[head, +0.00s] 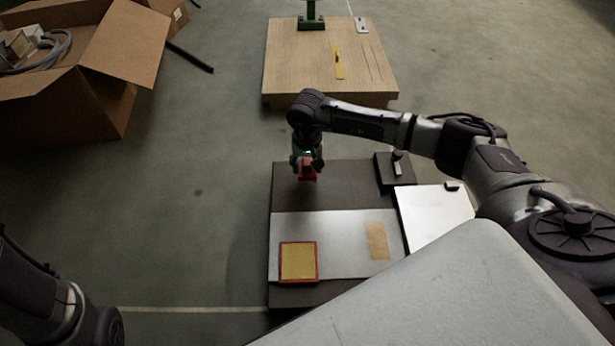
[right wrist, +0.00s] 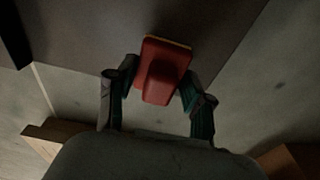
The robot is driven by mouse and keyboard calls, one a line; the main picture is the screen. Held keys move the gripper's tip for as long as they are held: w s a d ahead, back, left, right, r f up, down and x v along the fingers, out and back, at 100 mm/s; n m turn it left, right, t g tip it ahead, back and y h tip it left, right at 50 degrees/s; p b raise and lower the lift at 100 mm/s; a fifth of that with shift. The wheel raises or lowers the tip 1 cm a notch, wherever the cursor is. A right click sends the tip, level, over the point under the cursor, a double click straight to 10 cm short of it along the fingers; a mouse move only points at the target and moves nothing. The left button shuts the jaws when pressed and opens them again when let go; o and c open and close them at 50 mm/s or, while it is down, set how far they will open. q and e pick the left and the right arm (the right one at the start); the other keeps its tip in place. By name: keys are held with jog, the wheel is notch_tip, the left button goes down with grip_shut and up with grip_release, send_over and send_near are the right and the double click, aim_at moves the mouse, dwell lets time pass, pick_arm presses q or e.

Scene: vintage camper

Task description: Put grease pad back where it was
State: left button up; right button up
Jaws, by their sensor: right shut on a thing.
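My right gripper (head: 308,166) is shut on a red block with a raised grip (head: 307,173), which I take to be the grease pad. In the right wrist view, the red pad (right wrist: 166,62) sits between the fingers (right wrist: 155,92), with a thin yellowish edge along its far side. The gripper is over the dark far part of the board (head: 345,186), near its left edge. I cannot tell the exact height. A yellow square with a red border (head: 298,262) lies at the board's near left. My left gripper is out of view.
The board carries a light grey sheet (head: 340,228) with a tan patch (head: 377,242). A dark block with a knob (head: 393,168) and a white panel (head: 432,215) are at right. A wooden table (head: 305,62) stands beyond; a cardboard box (head: 95,85) is at left.

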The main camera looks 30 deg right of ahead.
aim_at(307, 174)
notch_tip(307, 174, down, 4)
jog(key=b, duration=0.2)
jog(key=shift+b, duration=0.35)
jog(key=shift+r, duration=0.25)
jog(key=shift+f, duration=0.2)
jog(key=o, duration=1)
